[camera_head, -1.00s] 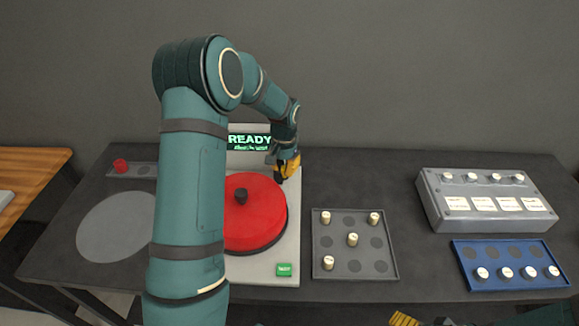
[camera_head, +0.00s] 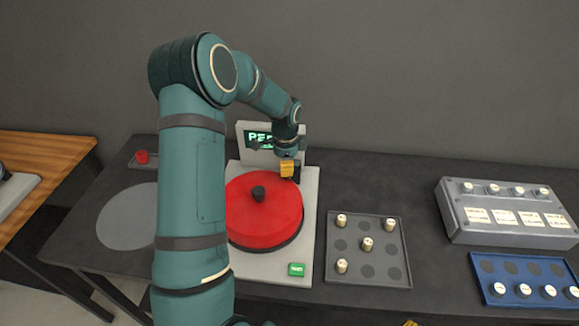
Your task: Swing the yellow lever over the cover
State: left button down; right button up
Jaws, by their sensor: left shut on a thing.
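My left gripper (camera_head: 290,171) is shut at the cover's back edge, in front of the lit screen (camera_head: 258,140). A yellow block-like part shows at its fingers; I cannot tell how much is lever and how much is finger. The rest of the yellow lever is hidden. My left arm hides the cover's left side. Of my right gripper, only a small yellow piece (camera_head: 410,323) shows at the bottom edge.
A green button (camera_head: 297,269) is on the machine's front right. A grey tray (camera_head: 340,271) with several pegs is to its right, then a grey box (camera_head: 450,228) and a blue tray (camera_head: 485,297). A red knob (camera_head: 141,156) stands back left.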

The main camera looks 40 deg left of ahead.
pick_arm(q)
jog(key=shift+a+m, duration=0.25)
jog(key=shift+m, duration=0.15)
dwell(0.3)
jog(key=c, duration=0.8)
grip_release()
jog(key=shift+c, duration=0.2)
notch_tip(320, 180, up, 12)
